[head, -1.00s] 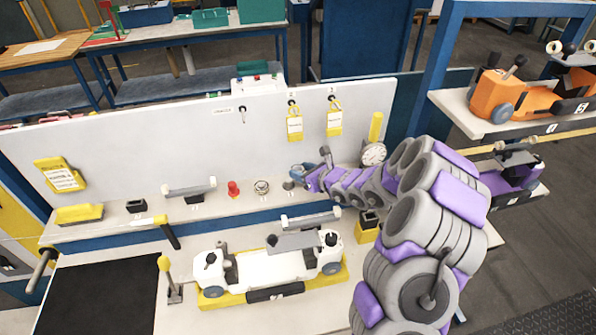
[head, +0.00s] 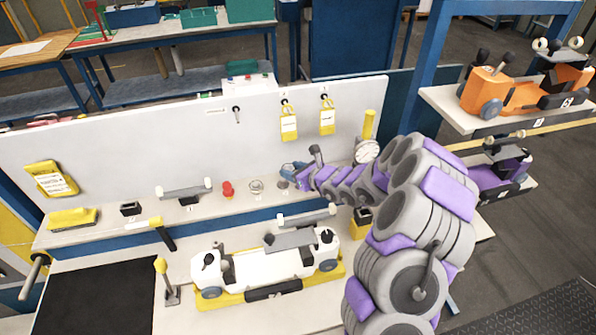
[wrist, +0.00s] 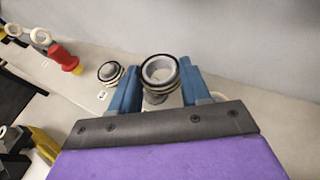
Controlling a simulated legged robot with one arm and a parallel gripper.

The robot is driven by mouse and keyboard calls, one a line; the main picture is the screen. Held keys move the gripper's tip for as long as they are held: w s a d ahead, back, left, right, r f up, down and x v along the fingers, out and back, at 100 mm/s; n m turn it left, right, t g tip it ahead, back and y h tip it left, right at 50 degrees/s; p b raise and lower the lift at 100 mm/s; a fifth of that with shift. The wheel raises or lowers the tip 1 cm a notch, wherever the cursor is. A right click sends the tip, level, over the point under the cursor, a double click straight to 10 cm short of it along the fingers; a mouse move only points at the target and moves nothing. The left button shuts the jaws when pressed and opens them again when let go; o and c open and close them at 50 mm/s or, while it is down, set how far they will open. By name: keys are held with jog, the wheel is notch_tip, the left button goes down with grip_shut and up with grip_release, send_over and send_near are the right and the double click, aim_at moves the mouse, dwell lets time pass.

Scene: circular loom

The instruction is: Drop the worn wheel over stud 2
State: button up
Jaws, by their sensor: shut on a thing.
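My gripper (wrist: 157,88) has blue fingers shut on a ring-shaped wheel (wrist: 183,77), pale inside with a dark rim. In the head view my gripper (head: 293,174) is above the shelf, at the right of the row of small parts. A grey post (wrist: 155,98) shows just under the wheel in the wrist view; I cannot tell whether they touch. It appears as a dark stub (head: 282,185) in the head view. Left of it stands a ringed post (wrist: 110,72), also in the head view (head: 256,186), with a small unreadable label. Which is stud 2 cannot be read.
A red part (head: 228,189) stands left on the shelf. A gauge (head: 367,151) and yellow post (head: 369,125) stand to the right. The upright white panel (head: 200,125) rises behind. A white carriage on a yellow base (head: 214,299) sits below in front.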

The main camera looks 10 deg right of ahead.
jog(key=shift+a+f+b, duration=0.1)
jog(key=shift+a+b, duration=0.35)
jog(key=shift+a, duration=0.7)
jog(key=shift+d+b, duration=0.45)
jog(key=shift+d, duration=0.1)
jog(key=shift+b, duration=0.3)
jog(key=shift+a, duration=1.15)
jog(key=shift+d+f+b, duration=0.55)
jog(key=shift+d+b, duration=0.1)
jog(key=shift+d, duration=0.1)
jog(key=shift+s+a+f+b, duration=0.1)
jog(key=shift+a+f+b, duration=0.3)
jog(key=shift+a+f, duration=0.15)
jog(key=shift+d, duration=0.35)
jog(key=shift+f, duration=0.2)
